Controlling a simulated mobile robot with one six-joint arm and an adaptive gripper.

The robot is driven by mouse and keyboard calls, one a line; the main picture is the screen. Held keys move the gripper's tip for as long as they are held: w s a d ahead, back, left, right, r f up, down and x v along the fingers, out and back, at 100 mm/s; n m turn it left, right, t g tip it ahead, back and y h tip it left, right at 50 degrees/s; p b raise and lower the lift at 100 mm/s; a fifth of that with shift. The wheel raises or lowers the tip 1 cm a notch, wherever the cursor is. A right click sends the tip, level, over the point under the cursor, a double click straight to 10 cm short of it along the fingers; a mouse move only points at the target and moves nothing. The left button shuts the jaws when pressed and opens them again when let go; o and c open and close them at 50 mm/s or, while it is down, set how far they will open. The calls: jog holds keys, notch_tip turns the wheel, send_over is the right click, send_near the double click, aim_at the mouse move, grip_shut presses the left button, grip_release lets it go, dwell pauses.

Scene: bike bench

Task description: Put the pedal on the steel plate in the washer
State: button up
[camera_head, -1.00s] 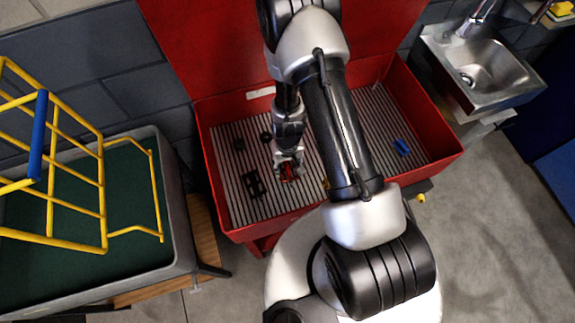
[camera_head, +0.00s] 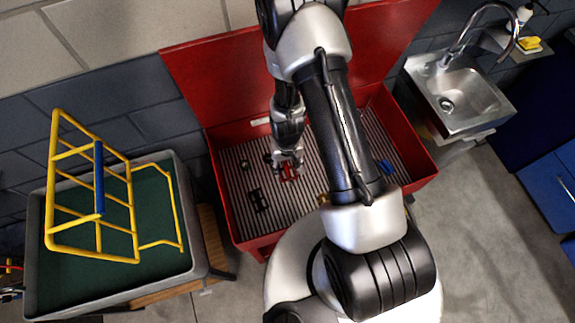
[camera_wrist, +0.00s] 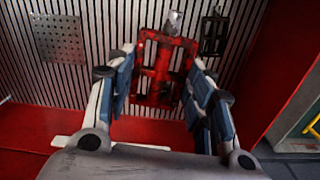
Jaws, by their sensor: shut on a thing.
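The red pedal (camera_head: 289,173) is held in my gripper (camera_head: 289,160). In the wrist view my gripper's two blue-padded fingers (camera_wrist: 160,92) stand either side of the red pedal frame (camera_wrist: 157,75), which has a grey metal spindle at its far end. The pedal appears to hang above the slatted floor of the red washer (camera_head: 222,195). The steel plate (camera_wrist: 60,37), grey and perforated, lies on the slats at the upper left in the wrist view, apart from the pedal. I cannot see the plate in the head view, where my arm covers part of the washer.
A black pedal (camera_head: 258,201) lies on the slats, also in the wrist view (camera_wrist: 214,35). Small dark parts (camera_head: 246,165) and a blue item (camera_head: 386,167) lie in the washer. A yellow rack (camera_head: 95,255) stands left; a steel sink (camera_head: 460,95) is right.

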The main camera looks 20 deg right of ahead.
jog(key=shift+r, duration=0.55)
jog(key=w+d+m+b, duration=0.2)
jog(key=d+m+b, duration=0.2)
jog(key=d+b, duration=0.55)
jog(key=w+d+m+b, duration=0.3)
jog(key=d+m+b, duration=0.15)
jog(key=d, duration=1.05)
jog(key=shift+n, duration=0.35)
notch_tip(320, 180, down, 19)
jog(key=b, duration=0.5)
jog(key=shift+s+d+f, duration=0.1)
jog(key=shift+f, duration=0.05)
jog(key=shift+f+b, duration=0.2)
jog(key=shift+b, duration=0.2)
jog(key=o, duration=1.2)
jog(key=shift+c, duration=0.2)
jog(key=shift+r, duration=0.1)
